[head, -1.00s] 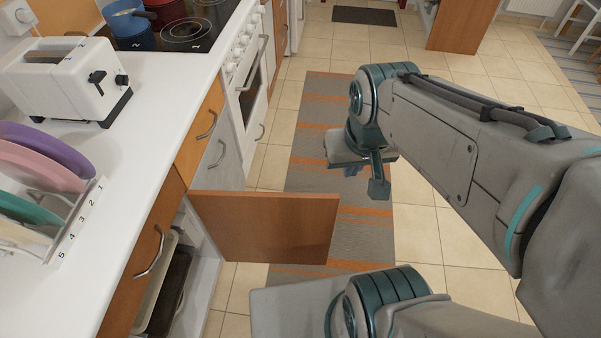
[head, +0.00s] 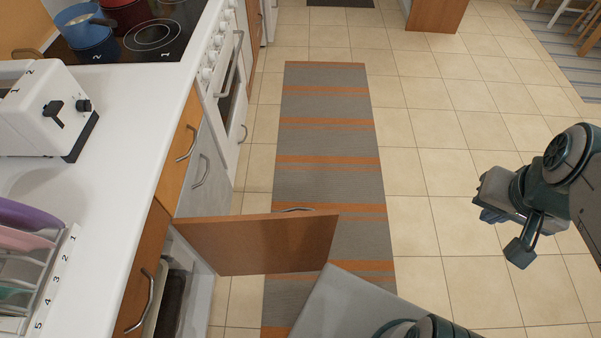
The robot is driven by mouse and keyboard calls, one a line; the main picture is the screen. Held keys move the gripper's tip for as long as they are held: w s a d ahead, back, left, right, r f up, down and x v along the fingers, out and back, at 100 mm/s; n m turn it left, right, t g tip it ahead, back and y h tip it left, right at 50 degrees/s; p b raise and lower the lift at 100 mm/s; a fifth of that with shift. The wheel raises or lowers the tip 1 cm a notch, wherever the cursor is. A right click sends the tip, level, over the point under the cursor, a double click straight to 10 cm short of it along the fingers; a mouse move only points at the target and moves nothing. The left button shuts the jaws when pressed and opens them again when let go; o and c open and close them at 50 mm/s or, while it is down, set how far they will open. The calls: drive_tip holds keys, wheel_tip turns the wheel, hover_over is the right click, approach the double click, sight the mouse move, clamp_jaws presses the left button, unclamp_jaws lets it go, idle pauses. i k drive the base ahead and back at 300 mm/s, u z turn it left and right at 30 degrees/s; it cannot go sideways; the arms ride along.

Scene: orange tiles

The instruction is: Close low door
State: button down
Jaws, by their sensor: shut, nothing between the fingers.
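The low door (head: 262,246) is a brown wooden cabinet door under the counter. It stands swung open, sticking out to the right over the striped rug. A metal handle (head: 292,210) shows just above its top edge, on the far side. Inside the open cabinet (head: 180,285), tray-like items stand upright. My gripper (head: 487,215) is at the right, above the tiled floor, well apart from the door. Its fingers are small and partly hidden behind the wrist; it is shut and holds nothing.
A grey part of my own body (head: 350,305) is close to the door's lower right corner. The white counter (head: 120,170) bears a toaster (head: 45,110) and a dish rack (head: 50,285). The striped rug (head: 330,140) and tiled floor (head: 430,130) are clear.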

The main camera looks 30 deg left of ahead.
sight(284, 242)
drive_tip(key=z, duration=0.05)
drive_tip(key=i, duration=3)
drive_tip(key=u, duration=4.75)
drive_tip(key=i, duration=0.2)
drive_tip(key=u, duration=0.4)
